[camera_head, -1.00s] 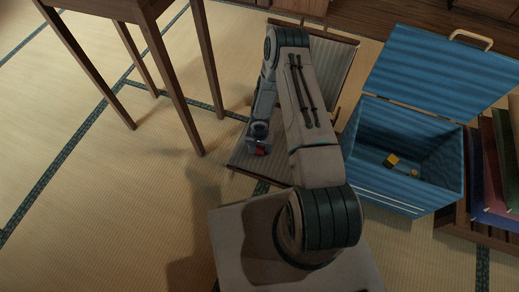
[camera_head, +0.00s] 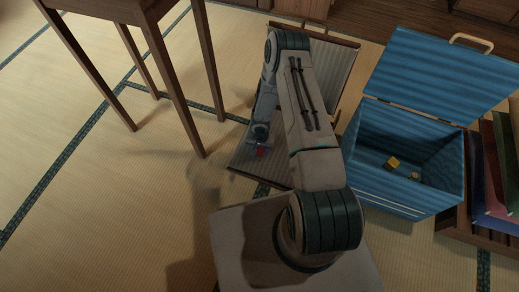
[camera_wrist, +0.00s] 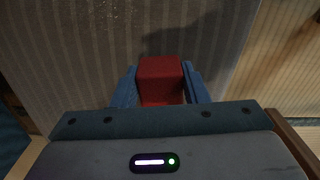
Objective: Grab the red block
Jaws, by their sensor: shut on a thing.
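The red block (camera_wrist: 160,82) sits between the two blue fingers of my gripper (camera_wrist: 158,90) in the wrist view. The fingers are shut on it, one on each side. In the head view my gripper (camera_head: 259,146) is low over the near part of a grey striped mat, and a small bit of the red block (camera_head: 260,152) shows below it. I cannot tell whether the block touches the mat.
The striped mat (camera_head: 338,75) has dark wooden edges. A blue box (camera_head: 380,192) with its lid open stands to the right, with a small yellow block (camera_head: 393,162) inside. A wooden table (camera_head: 175,85) stands at the left. Tatami floor at the lower left is clear.

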